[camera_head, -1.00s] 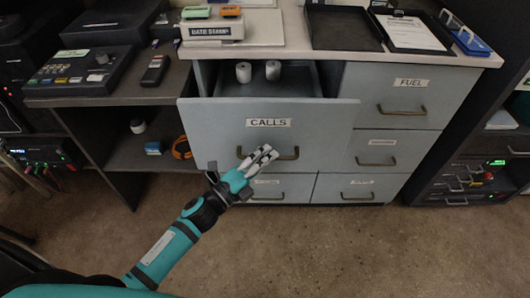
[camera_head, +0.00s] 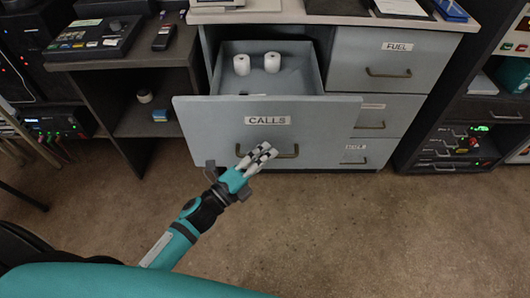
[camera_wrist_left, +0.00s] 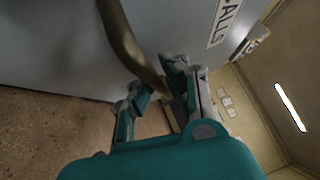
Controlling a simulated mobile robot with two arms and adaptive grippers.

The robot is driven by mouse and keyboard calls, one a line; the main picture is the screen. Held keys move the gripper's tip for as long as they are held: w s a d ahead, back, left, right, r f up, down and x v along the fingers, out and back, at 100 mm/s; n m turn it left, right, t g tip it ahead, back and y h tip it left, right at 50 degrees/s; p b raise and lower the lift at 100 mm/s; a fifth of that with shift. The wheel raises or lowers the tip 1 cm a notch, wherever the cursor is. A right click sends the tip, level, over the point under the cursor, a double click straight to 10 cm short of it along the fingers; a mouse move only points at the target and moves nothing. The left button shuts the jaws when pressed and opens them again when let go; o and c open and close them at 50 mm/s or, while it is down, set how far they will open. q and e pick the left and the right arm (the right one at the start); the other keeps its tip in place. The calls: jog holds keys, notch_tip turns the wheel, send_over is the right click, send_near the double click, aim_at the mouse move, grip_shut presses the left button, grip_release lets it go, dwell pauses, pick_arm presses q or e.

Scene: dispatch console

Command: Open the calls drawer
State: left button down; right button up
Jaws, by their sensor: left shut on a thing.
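The calls drawer (camera_head: 215,120) is a grey-blue drawer with a CALLS label (camera_head: 267,120). It stands pulled out from the cabinet, and its inside shows from above. Two white paper rolls (camera_head: 256,63) stand upright in it. In the left wrist view the handle (camera_wrist_left: 128,42) runs down between the fingers (camera_wrist_left: 158,100), and part of the label (camera_wrist_left: 228,20) shows. My right gripper is not in view.
The closed FUEL drawer (camera_head: 360,70) and other closed drawers are to the right. A dark shelf unit (camera_head: 120,62) with a keypad console (camera_head: 95,35) stands left. The brown floor (camera_head: 330,225) before the cabinet is clear.

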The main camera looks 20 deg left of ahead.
pick_arm(q)
jog(key=shift+a+f, duration=0.1)
jog(key=shift+f, duration=0.2)
jog(key=c, duration=1.4)
grip_release()
jog(key=shift+r, duration=0.15)
jog(key=v, duration=1.2)
